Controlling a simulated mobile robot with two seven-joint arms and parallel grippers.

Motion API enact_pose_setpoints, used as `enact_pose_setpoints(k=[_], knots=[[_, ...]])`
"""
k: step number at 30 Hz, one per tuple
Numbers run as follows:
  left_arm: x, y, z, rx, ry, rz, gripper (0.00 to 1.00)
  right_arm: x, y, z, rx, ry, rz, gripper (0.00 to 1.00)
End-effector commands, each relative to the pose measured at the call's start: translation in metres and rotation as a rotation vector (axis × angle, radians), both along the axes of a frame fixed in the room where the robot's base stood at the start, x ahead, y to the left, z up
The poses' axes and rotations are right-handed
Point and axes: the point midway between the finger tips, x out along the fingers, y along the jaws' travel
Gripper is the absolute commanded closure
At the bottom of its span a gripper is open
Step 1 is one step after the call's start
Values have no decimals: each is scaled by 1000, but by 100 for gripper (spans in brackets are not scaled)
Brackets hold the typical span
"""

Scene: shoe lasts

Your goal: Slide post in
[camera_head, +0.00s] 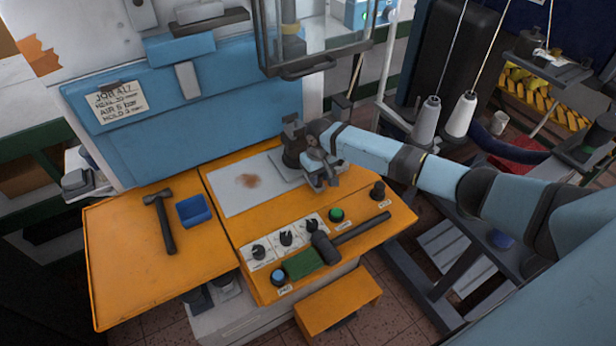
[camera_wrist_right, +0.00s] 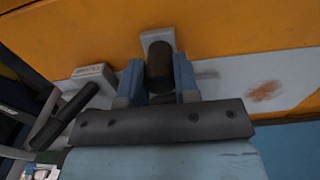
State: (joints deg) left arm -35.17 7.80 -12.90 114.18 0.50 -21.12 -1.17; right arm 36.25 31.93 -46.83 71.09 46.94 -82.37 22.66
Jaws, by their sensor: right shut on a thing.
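My right gripper (camera_head: 322,178) is at the right end of the pale plate on the orange worktop, its arm coming in from the right. In the right wrist view its two blue fingers (camera_wrist_right: 159,84) stand on either side of a dark cylindrical post (camera_wrist_right: 160,64) and are shut on it. A pale grey piece (camera_wrist_right: 158,36) shows just beyond the post. A dark upright fixture (camera_head: 292,142) stands right beside the gripper, on its left in the head view. The lower part of the post is hidden between the fingers. My left gripper is not in view.
The pale plate (camera_head: 235,200) has a brown stain and is otherwise bare. A hammer (camera_head: 163,222) and a blue tray (camera_head: 194,210) lie on the left. A mallet (camera_head: 345,240), knobs and a green button (camera_head: 337,214) line the front. A clear guard (camera_head: 318,25) hangs above.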

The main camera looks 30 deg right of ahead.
Motion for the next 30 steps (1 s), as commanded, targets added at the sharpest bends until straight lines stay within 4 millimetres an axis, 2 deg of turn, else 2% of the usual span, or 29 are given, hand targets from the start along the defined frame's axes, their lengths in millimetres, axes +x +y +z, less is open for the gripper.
enact_pose_setpoints(k=[3,12,13,15,16,25,30], knots=[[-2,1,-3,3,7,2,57,1,-6,0,-3,-1,-3,100],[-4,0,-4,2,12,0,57,1,-8,0,-5,-2,-4,100],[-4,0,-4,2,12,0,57,1,-8,0,-6,-2,-4,64],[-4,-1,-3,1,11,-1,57,1,-8,0,-6,-2,-4,48],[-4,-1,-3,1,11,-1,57,1,-8,0,-5,-2,-4,46],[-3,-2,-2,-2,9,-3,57,1,-5,2,-2,-2,-2,46],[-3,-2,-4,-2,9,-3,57,1,-5,20,-1,-4,-1,46]])
